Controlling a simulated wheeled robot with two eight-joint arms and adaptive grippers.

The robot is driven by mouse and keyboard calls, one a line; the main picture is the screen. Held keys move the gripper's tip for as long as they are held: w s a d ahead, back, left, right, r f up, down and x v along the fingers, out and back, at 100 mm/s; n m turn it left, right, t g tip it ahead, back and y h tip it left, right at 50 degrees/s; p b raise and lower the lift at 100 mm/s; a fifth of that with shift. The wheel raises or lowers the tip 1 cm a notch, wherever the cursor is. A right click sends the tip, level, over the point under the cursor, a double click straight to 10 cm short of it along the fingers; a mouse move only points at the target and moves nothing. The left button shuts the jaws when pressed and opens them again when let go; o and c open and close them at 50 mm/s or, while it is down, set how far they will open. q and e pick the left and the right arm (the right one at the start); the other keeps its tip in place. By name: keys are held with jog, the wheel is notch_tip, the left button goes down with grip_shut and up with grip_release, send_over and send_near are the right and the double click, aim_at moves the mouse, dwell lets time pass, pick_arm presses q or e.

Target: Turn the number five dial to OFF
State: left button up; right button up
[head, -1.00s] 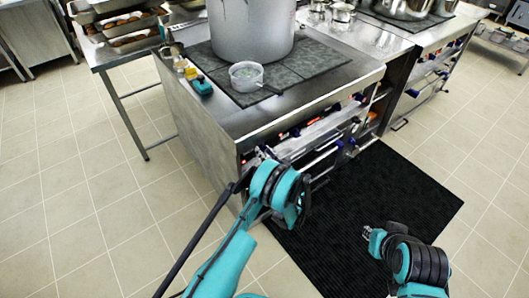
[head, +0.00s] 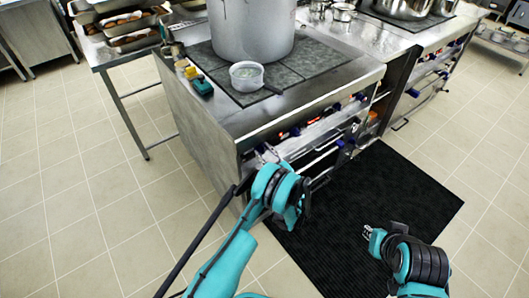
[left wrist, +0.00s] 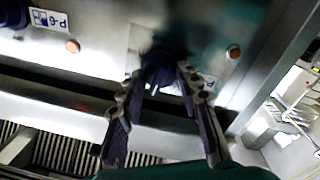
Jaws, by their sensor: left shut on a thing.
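In the left wrist view, a dark dial (left wrist: 158,64) on the stove's metal front panel sits between the two fingers of my left gripper (left wrist: 160,80). The fingers are closed on its sides. A label beside the dial is partly hidden by a finger, and I cannot read its number. Which way the dial points is also hidden. In the head view my left gripper (head: 267,156) is at the near left end of the stove's front panel. My right gripper (head: 368,234) is over the dark mat, away from the stove; its fingers are too small to judge.
The stove top (head: 235,121) holds a large pot (head: 250,32) and a small saucepan (head: 246,76). A neighbouring label (left wrist: 49,20) and small red lights (left wrist: 72,46) show on the panel. The black floor mat (head: 360,210) is clear of loose objects.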

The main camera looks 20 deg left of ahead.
pick_arm(q)
jog(key=shift+n, duration=1)
jog(key=o, duration=1.2)
jog(key=shift+f, duration=0.1)
jog(key=shift+c, duration=0.2)
jog(key=v, duration=0.7)
jog(key=shift+s+d, duration=0.15)
jog(key=shift+d, duration=0.05)
